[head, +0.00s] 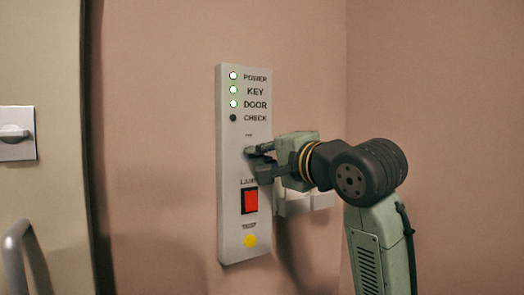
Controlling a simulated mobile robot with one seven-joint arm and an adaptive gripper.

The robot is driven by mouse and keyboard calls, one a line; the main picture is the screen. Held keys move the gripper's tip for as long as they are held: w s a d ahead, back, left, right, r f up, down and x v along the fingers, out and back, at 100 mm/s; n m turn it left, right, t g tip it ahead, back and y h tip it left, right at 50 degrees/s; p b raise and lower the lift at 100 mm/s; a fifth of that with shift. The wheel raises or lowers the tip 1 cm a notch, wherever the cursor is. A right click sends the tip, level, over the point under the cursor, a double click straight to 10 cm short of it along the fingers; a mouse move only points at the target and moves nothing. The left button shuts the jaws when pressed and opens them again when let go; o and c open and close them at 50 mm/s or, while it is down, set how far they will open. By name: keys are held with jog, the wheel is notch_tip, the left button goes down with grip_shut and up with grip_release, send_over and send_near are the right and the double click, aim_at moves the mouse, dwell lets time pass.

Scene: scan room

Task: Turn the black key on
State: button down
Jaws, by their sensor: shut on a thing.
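A tall grey control panel (230,205) is mounted on the pinkish wall. My gripper (257,161) reaches in from the right, with its fingers against the panel's middle, below the CHECK label. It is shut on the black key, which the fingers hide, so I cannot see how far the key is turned. The CHECK light (233,118) is dark.
A red switch (250,201) and a yellow button (250,241) sit on the panel below my gripper. A pale box (308,202) is on the wall behind my arm. At left are a door handle (17,245) and a plate with a knob (14,133).

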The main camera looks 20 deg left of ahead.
jog(key=shift+f+m, duration=0.1)
jog(key=shift+m, duration=1)
jog(key=c, duration=1.8)
grip_release()
jog(key=shift+o, duration=0.2)
jog(key=v, duration=1.2)
